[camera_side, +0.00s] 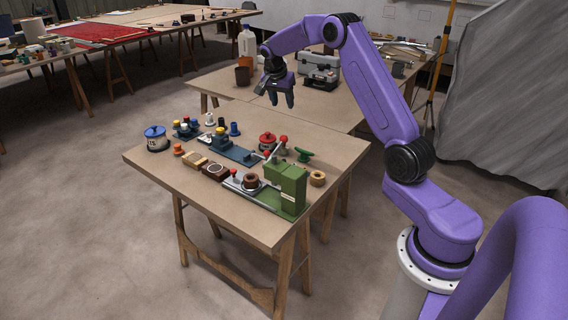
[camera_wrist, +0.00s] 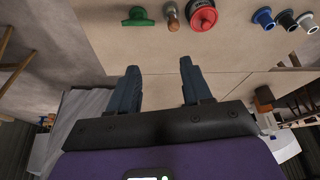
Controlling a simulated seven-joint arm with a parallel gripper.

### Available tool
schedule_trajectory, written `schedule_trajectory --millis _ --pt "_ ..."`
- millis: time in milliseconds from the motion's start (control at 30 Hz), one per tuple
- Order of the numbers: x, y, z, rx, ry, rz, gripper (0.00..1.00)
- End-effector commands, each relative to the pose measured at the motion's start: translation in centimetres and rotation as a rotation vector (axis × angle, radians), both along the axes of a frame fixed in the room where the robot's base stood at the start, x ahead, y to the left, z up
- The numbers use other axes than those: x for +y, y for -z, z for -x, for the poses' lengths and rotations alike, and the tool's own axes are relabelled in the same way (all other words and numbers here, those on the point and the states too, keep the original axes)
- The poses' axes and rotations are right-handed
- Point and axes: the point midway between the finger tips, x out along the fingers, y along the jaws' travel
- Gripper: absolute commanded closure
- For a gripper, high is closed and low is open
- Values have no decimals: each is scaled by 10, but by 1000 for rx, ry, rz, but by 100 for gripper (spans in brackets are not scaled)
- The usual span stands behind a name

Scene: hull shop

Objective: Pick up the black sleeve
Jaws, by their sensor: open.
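The black sleeve (camera_wrist: 286,20) is a small flanged ring piece at the upper right of the wrist view. It stands between a blue sleeve (camera_wrist: 263,18) and a white one (camera_wrist: 308,22). In the side view the black sleeve (camera_side: 220,131) stands on the near table, left of the blue sleeve (camera_side: 234,129) and near the white one (camera_side: 209,119). My gripper (camera_side: 281,101) is open and empty, high above the far side of the near table and apart from the sleeve. In the wrist view its two fingers (camera_wrist: 157,69) are spread with nothing between them.
A red lidded pot (camera_side: 267,140) and a green handled piece (camera_side: 303,155) stand near the far edge of the near table (camera_side: 245,224). A green press (camera_side: 287,187) rises at its right. A blue-lidded pot (camera_side: 155,138) is at the left. A grey case (camera_side: 320,73) is on the table behind.

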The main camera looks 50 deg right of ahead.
Motion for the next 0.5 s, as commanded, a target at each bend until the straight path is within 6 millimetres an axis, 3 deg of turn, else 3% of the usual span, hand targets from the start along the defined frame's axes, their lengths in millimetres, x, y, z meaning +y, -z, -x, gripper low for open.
schedule_trajectory --millis 100,300,500 --pt "0 41 1 9 -2 -2 51" --pt "1 101 1 7 -3 -2 51" --pt "1 136 0 2 -1 -2 51"
